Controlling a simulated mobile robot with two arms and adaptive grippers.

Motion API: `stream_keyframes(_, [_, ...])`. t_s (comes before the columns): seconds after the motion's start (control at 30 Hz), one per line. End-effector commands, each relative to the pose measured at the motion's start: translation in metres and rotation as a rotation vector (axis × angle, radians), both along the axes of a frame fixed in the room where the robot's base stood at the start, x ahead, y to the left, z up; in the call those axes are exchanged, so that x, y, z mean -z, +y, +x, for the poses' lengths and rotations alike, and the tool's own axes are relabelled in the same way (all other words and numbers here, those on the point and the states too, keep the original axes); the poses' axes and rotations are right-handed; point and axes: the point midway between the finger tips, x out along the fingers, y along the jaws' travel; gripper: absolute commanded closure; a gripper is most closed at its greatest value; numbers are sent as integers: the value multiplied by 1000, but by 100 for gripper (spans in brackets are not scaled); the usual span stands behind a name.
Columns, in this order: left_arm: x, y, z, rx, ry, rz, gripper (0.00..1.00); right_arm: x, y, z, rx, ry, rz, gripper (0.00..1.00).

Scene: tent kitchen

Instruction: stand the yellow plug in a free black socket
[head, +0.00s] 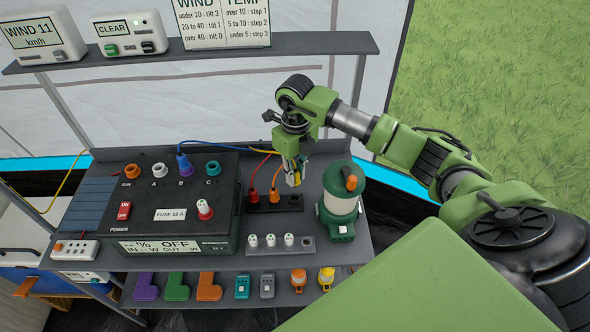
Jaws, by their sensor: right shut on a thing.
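My right gripper (292,182) points down above the right end of the black socket strip (291,208), left of the lantern. It is shut on the yellow plug (297,179), of which only a small part shows between the fingers. A red plug (252,195) and an orange plug (274,195) stand upright at the strip, each with a cable. The strip's right end carries no plug that I can see. I cannot tell whether the yellow plug touches the strip. My left gripper is not in view.
The black power box (125,205) with coloured sockets and a blue plug (183,162) stands left. A green lantern (341,205) stands close right of the gripper. A grey strip with white pegs (279,246) lies in front. A shelf (330,50) with displays runs above.

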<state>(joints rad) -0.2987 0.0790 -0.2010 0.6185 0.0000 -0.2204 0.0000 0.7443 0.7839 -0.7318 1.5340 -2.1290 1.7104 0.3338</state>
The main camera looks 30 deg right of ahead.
Motion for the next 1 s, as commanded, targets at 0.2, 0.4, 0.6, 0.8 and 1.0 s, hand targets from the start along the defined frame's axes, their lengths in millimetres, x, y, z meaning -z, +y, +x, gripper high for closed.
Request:
stream_keyframes(0.2, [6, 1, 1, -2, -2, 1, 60, 10, 0, 1, 4, -1, 1, 100])
stream_keyframes(0.4, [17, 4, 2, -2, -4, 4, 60, 25, 0, 0, 3, -1, 2, 100])
stream_keyframes(0.6, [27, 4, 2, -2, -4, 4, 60, 41, 0, 0, 3, 0, 1, 100])
stream_keyframes(0.8, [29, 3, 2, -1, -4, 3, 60, 45, 0, 1, 3, -1, 0, 100])
stream_keyframes(1.0, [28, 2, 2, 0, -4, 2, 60, 44, 0, 1, 3, -1, 1, 100])
